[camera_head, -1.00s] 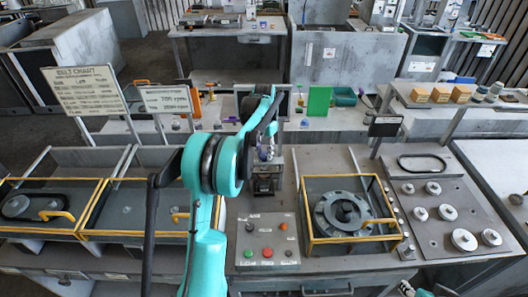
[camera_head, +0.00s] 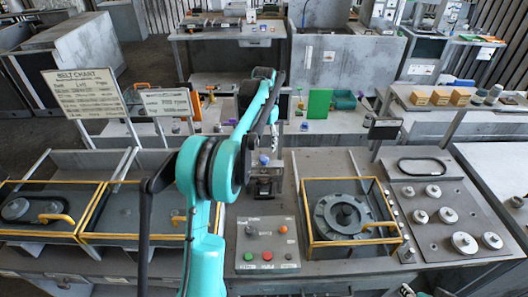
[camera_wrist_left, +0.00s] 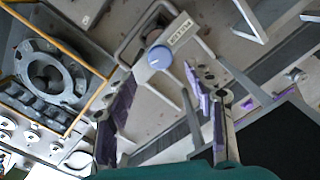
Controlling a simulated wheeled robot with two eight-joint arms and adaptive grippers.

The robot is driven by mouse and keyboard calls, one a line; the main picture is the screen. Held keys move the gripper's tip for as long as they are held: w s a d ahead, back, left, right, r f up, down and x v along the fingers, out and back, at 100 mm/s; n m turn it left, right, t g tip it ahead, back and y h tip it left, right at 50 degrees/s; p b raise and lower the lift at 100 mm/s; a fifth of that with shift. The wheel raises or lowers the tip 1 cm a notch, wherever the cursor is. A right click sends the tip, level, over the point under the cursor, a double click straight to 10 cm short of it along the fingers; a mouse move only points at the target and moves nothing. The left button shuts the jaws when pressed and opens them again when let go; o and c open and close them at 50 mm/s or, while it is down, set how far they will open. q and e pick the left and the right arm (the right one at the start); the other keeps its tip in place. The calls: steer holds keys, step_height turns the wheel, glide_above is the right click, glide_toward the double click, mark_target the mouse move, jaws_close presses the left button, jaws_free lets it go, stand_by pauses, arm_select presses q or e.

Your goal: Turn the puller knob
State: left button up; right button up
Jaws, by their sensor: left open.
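The puller knob (camera_wrist_left: 160,57) is a round blue cap on a grey puller with a label plate (camera_wrist_left: 179,29), seen in the left wrist view. In the head view the knob (camera_head: 264,160) is a small blue spot on the grey puller (camera_head: 265,181) at the middle of the bench. My left gripper (camera_wrist_left: 160,80) is open and empty, with its purple-padded fingers spread on either side below the knob in the picture. The knob looks apart from both fingers. In the head view my left arm hides much of this gripper.
A yellow-framed housing with a grey ring (camera_head: 345,214) stands right of the puller. A button panel (camera_head: 267,244) lies in front of it. A plate with several round pulleys (camera_head: 447,215) is at the right. Yellow-edged bins (camera_head: 130,207) stand at the left, below a belt chart (camera_head: 86,91).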

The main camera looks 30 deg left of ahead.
arm_select(q)
steer(key=shift+r, duration=2.8)
